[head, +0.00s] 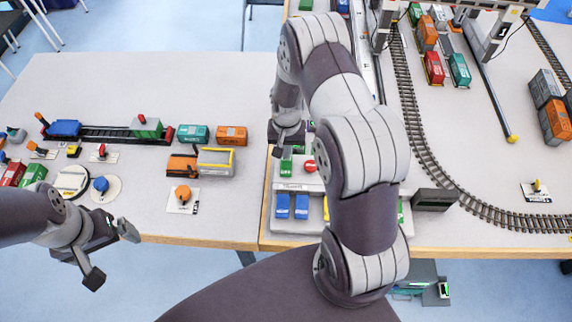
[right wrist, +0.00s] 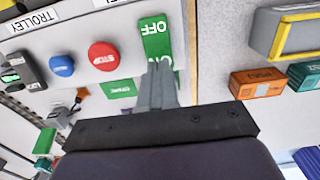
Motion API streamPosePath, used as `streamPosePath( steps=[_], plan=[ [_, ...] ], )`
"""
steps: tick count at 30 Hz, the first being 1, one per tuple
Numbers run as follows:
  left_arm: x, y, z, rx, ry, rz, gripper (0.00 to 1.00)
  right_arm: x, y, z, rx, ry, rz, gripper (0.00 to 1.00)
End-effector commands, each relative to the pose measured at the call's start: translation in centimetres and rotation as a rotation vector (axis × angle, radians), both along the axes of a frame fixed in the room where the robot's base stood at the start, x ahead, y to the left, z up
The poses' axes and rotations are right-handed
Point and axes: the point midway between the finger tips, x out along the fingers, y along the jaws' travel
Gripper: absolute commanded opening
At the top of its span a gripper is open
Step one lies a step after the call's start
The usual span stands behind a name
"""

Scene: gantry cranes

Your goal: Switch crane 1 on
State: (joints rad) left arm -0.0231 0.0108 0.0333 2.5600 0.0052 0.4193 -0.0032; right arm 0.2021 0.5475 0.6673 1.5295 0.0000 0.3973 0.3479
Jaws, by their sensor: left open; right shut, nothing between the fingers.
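A green rocker switch (right wrist: 155,38) marked OFF at one end and ON at the other sits on the light control panel (right wrist: 130,20). It also shows in the head view (head: 286,168), just below my right gripper (head: 287,136). In the right wrist view, the right gripper's shut, empty fingers (right wrist: 160,72) point at the switch and cover part of its ON end. I cannot tell whether they touch it. A red STOP button (right wrist: 103,56) lies beside the switch. My left gripper (head: 110,255) is open and empty near the left table's front edge.
Blue buttons (head: 282,206) sit nearer the panel's front. My right arm hides part of the panel. Orange (head: 231,135) and teal (head: 194,134) containers stand on the left table. A gantry crane leg (head: 500,32) and curved track (head: 440,170) are at right.

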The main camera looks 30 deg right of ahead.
Motion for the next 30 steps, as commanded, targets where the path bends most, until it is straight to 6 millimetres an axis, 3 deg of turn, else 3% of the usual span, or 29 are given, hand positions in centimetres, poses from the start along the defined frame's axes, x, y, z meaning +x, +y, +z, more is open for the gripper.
streamPosePath(
  steps=[30],
  plan=[
    [0.00, 0.00, -0.47, 0.000, 0.000, 0.000, 0.99, 0.00, 0.00, -0.66, 0.000, 0.000, 0.000, 0.00]
  ],
)
